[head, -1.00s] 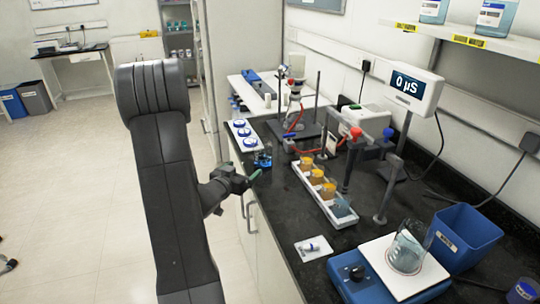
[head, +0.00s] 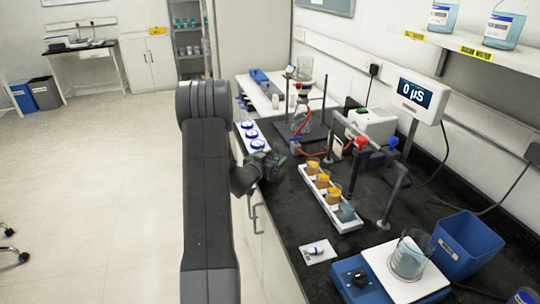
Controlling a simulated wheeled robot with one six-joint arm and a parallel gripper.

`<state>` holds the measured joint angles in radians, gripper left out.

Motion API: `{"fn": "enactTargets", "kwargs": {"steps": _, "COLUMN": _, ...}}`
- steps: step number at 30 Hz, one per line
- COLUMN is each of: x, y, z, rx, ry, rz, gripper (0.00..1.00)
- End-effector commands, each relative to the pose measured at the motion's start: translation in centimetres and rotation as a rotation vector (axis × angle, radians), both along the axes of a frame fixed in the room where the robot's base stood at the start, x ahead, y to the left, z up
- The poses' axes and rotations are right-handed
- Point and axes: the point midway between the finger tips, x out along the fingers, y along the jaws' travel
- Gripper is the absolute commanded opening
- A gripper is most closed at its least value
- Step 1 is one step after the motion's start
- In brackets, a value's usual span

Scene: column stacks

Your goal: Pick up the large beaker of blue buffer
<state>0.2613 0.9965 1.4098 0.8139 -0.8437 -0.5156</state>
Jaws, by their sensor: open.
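A large glass beaker (head: 409,258) with pale blue liquid stands upright on the white top plate (head: 436,276) of a blue stirrer (head: 359,287) at the lower right. My gripper (head: 277,163) is above the left edge of the black bench, well behind and left of the large beaker, and touches nothing that I can make out. It is open, though its fingers are small and dark here. A smaller beaker (head: 346,213) with blue liquid stands at the near end of a white tray (head: 350,226), in a row with several orange-filled beakers (head: 322,181).
A blue bin (head: 467,246) stands close right of the large beaker. A metal stand (head: 391,198) with red and blue knobs rises behind it, beside a meter (head: 415,98) reading 0 µS. A white card (head: 317,252) lies left of the stirrer.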

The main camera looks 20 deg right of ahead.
Motion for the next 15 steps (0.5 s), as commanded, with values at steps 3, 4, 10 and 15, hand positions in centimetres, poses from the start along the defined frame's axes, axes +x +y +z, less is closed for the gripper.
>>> {"fn": "enactTargets", "kwargs": {"steps": 3, "x": 0.26, "y": -0.28, "z": -0.13, "rx": 0.0, "ry": 0.001, "rz": 0.001, "gripper": 0.88}}
{"fn": "enactTargets", "kwargs": {"steps": 4, "x": 0.28, "y": -0.28, "z": -0.14, "rx": 0.001, "ry": 0.001, "rz": 0.001, "gripper": 0.88}}
{"fn": "enactTargets", "kwargs": {"steps": 10, "x": 0.25, "y": -0.25, "z": -0.13, "rx": 0.001, "ry": 0.001, "rz": 0.001, "gripper": 0.74}}
{"fn": "enactTargets", "kwargs": {"steps": 15, "x": 0.24, "y": -0.24, "z": -0.12, "rx": 0.001, "ry": 0.001, "rz": 0.0, "gripper": 0.41}}
